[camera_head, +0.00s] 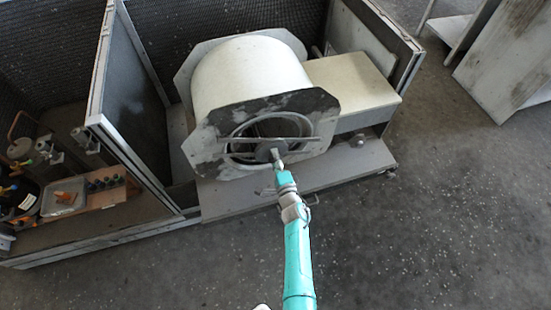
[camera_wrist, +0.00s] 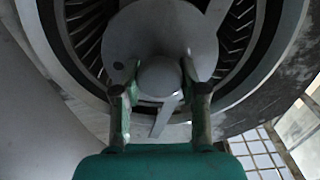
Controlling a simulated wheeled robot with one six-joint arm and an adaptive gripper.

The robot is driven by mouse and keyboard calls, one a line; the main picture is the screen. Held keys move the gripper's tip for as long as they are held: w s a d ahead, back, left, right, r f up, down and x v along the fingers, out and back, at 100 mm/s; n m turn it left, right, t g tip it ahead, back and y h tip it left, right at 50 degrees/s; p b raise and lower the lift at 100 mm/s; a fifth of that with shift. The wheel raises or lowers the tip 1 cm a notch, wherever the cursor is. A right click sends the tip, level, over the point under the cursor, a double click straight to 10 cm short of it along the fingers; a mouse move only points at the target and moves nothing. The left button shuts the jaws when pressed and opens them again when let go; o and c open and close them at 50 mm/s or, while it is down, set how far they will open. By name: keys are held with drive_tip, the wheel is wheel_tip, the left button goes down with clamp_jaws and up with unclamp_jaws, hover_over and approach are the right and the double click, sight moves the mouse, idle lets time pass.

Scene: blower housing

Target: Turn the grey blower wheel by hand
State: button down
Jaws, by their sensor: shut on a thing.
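The cream drum-shaped blower housing (camera_head: 245,75) has a scuffed grey end plate with a round opening facing me. The grey blower wheel (camera_head: 264,151) sits inside that opening, behind a crossbar. In the wrist view the blower wheel (camera_wrist: 140,32) shows a grey centre disc, dark vanes around it and a rounded hub end (camera_wrist: 159,77). My gripper (camera_head: 278,158) reaches to the wheel's centre. In the wrist view my gripper (camera_wrist: 160,90) has one finger on each side of the hub end and is shut on it. The fingers hide part of the disc and vanes.
A cream box (camera_head: 350,88) adjoins the housing on the right. A grey upright panel (camera_head: 130,95) stands to the left. Beyond it a wooden shelf (camera_head: 105,195) holds cylinders and a tray (camera_head: 64,197).

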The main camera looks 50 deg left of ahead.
drive_tip(key=shift+f+m, duration=0.1)
drive_tip(key=shift+m, duration=0.6)
drive_tip(key=c, duration=0.7)
unclamp_jaws()
drive_tip(key=shift+o, duration=0.2)
drive_tip(key=shift+d, duration=0.15)
drive_tip(key=v, duration=1.1)
drive_tip(key=shift+s+d, duration=0.15)
drive_tip(key=shift+d, duration=0.2)
